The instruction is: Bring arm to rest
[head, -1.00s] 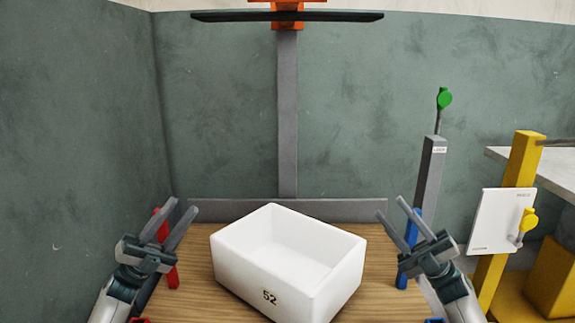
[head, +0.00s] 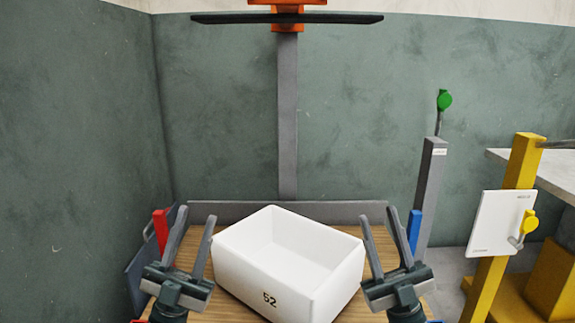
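My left gripper (head: 190,246) is open and empty, its two fingers pointing up and away just left of the white box. My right gripper (head: 383,240) is also open and empty, just right of the box. The white foam box (head: 262,277), marked 52, sits turned at an angle on the wooden surface (head: 222,307) between both grippers. Its open top shows an empty inside as far as I can see. Neither gripper holds the box; I cannot tell whether the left fingers touch its side.
A red post (head: 160,228) and a blue post (head: 414,230) stand behind the grippers. A black plate (head: 287,18) hangs above on a grey column (head: 288,120). At right are a grey post with a green knob (head: 444,100) and a yellow stand (head: 521,160) with a white panel (head: 495,225).

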